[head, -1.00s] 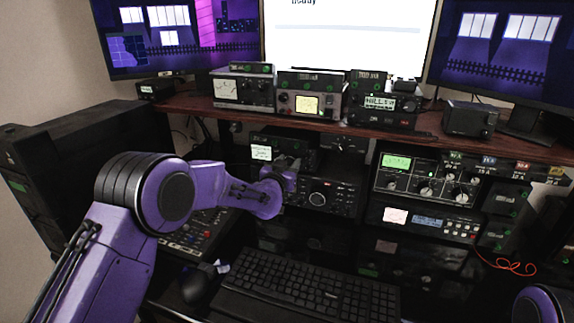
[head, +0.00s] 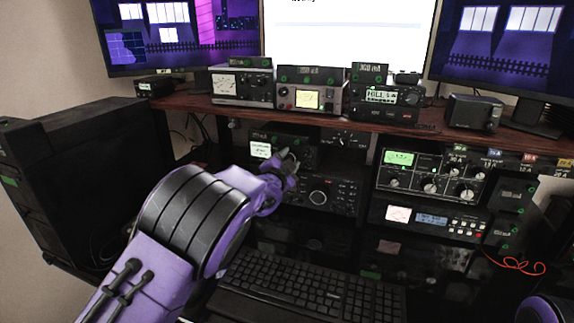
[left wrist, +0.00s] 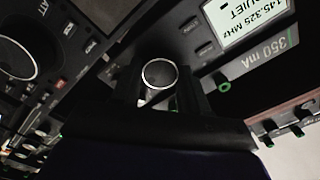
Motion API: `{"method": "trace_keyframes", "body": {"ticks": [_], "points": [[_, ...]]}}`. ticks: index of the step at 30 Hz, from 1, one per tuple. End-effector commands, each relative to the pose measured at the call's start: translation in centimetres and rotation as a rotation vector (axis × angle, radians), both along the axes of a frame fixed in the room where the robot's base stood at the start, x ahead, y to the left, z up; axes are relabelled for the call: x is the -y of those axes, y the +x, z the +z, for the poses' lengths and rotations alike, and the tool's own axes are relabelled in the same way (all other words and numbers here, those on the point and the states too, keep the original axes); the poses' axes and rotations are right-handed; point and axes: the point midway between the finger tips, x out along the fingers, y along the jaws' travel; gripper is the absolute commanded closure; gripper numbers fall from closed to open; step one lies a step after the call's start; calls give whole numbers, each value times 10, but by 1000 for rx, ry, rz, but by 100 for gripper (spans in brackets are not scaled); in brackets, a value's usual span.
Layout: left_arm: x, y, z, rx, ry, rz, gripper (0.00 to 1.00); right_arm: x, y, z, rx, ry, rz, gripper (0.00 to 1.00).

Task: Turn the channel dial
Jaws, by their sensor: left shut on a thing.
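The channel dial (left wrist: 160,73) is a dark round knob with a bright silver rim in the left wrist view. It is on the front of a black radio (head: 261,149) with a small lit display. My left gripper (head: 288,163) reaches that radio's front under the shelf. In the left wrist view, my left gripper (left wrist: 158,92) has its dark fingers on both sides of the dial, shut on it. The lit display (left wrist: 245,18) appears upside down and reads 145.325 MHz. In the head view the gripper hides the dial. My right gripper is out of view.
A larger radio with a big round knob (head: 318,197) sits just below and right of my left gripper. The wooden shelf (head: 205,103) overhangs it. A keyboard (head: 300,290) lies in front. Another radio stack (head: 425,180) stands to the right.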

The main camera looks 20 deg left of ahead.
Motion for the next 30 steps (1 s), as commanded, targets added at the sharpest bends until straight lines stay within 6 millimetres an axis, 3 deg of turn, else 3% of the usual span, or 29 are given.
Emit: {"method": "trace_keyframes", "body": {"ticks": [22,23,25,30], "points": [[1,0,-2,-1,91,-2,86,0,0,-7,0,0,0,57],[1,0,-2,-1,91,-2,53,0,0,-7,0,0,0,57],[1,0,-2,-1,90,-2,30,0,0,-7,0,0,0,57],[1,0,-1,1,90,-1,30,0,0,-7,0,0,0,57]]}}
